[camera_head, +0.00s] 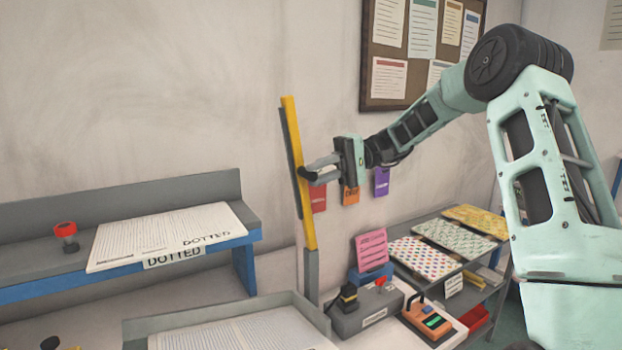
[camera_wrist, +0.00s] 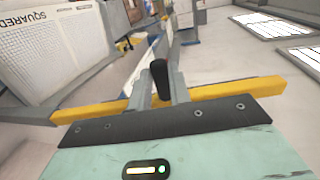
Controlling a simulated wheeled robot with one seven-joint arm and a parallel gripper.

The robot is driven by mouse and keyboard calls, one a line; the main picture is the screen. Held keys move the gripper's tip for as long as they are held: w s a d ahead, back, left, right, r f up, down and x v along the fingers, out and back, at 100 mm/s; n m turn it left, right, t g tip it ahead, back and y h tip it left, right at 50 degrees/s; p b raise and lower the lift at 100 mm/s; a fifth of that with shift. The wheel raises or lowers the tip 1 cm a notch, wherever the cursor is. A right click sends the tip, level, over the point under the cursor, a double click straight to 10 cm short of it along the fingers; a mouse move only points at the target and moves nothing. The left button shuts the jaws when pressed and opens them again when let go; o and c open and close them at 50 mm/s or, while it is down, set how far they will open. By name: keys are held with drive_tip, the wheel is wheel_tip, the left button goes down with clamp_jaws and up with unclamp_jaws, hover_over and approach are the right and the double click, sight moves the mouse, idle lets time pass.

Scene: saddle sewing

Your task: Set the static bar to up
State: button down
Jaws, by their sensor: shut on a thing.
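The static bar (camera_head: 292,130) is a long yellow bar on a grey backing, standing nearly upright with a slight tilt, its top leaning left. My gripper (camera_head: 308,173) reaches it from the right at about mid-height. In the wrist view the yellow bar (camera_wrist: 240,89) runs across the picture beyond the gripper's mount. A black handle (camera_wrist: 160,75) stands between the two grey fingers of my gripper (camera_wrist: 162,88), which are shut on it. In the head view the fingers mostly hide the handle.
A grey post (camera_head: 311,275) stands below the bar. A control box (camera_head: 365,312) and an orange device (camera_head: 428,320) sit at lower right. A shelf with a DOTTED sheet (camera_head: 165,237) is at left. Coloured tags (camera_head: 381,181) hang on the wall behind my gripper.

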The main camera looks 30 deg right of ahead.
drive_tip(key=shift+s+d+f, duration=0.1)
drive_tip(key=shift+d+f, duration=0.15)
drive_tip(key=shift+d, duration=0.25)
drive_tip(key=shift+d+f, duration=0.2)
drive_tip(key=shift+d, duration=0.25)
drive_tip(key=shift+f, duration=0.1)
drive_tip(key=c, duration=1.3)
unclamp_jaws()
drive_tip(key=shift+d, duration=0.1)
drive_tip(key=shift+r, duration=0.2)
drive_tip(key=d+r+b, duration=0.3)
drive_tip(key=d, duration=1.4)
